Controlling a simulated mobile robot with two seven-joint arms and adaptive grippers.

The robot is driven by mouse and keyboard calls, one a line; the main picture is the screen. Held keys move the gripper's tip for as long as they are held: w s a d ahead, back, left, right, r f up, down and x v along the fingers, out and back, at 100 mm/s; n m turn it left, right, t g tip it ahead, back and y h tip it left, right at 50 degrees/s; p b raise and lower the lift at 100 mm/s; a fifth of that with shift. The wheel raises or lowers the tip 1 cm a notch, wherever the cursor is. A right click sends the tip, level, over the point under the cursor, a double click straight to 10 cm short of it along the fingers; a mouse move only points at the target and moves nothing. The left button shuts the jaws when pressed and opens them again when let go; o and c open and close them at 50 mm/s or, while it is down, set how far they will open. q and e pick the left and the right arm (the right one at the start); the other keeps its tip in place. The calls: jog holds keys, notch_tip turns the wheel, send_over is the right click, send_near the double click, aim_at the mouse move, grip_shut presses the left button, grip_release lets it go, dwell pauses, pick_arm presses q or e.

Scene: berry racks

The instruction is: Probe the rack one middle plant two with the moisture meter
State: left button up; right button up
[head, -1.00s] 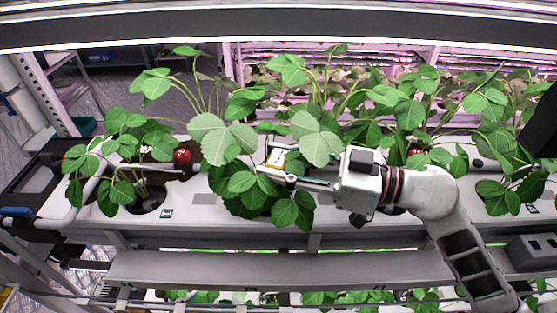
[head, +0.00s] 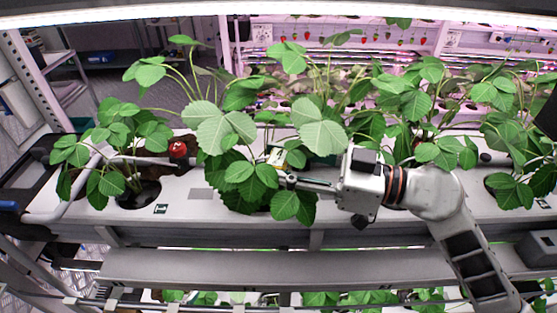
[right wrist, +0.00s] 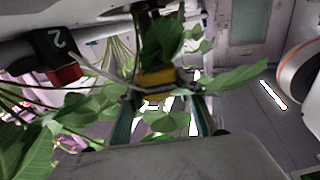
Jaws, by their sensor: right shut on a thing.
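My right gripper (head: 283,178) reaches in from the right among the leaves of a leafy plant (head: 228,128) in the middle rack tray (head: 205,208). It is shut on a yellow moisture meter (head: 275,157), partly hidden by leaves. In the right wrist view, the yellow meter (right wrist: 157,78) sits between the two fingers, with leaves around and in front of it. The plant's base and the meter's probe tip are hidden, so I cannot tell whether the tip touches the growing medium. My left gripper is not in view.
More plants (head: 415,100) crowd the right. A black part marked 2 (right wrist: 58,42) shows in the right wrist view. A lower shelf (head: 200,268) runs below.

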jog(key=p, duration=0.2)
jog(key=shift+f+p, duration=0.2)
jog(key=shift+p, duration=0.1)
dwell(1.7)
jog(key=shift+s+d+f+p, duration=0.1)
jog(key=shift+f+p, duration=0.45)
jog(key=shift+f, duration=0.05)
dwell(0.6)
jog(key=shift+r, duration=0.2)
dwell(0.6)
jog(key=shift+w+d+r+p, duration=0.1)
jog(key=shift+w+r+p, duration=0.2)
jog(key=shift+r+p, duration=0.55)
jog(key=shift+f, duration=0.2)
jog(key=shift+s+a+f, duration=0.2)
jog(key=shift+s+f, duration=0.1)
jog(key=shift+f, duration=0.15)
jog(key=shift+w+d+f, duration=0.1)
jog(key=shift+d+f, duration=0.05)
jog(key=shift+f, duration=0.2)
dwell(1.0)
jog(key=shift+r, duration=0.15)
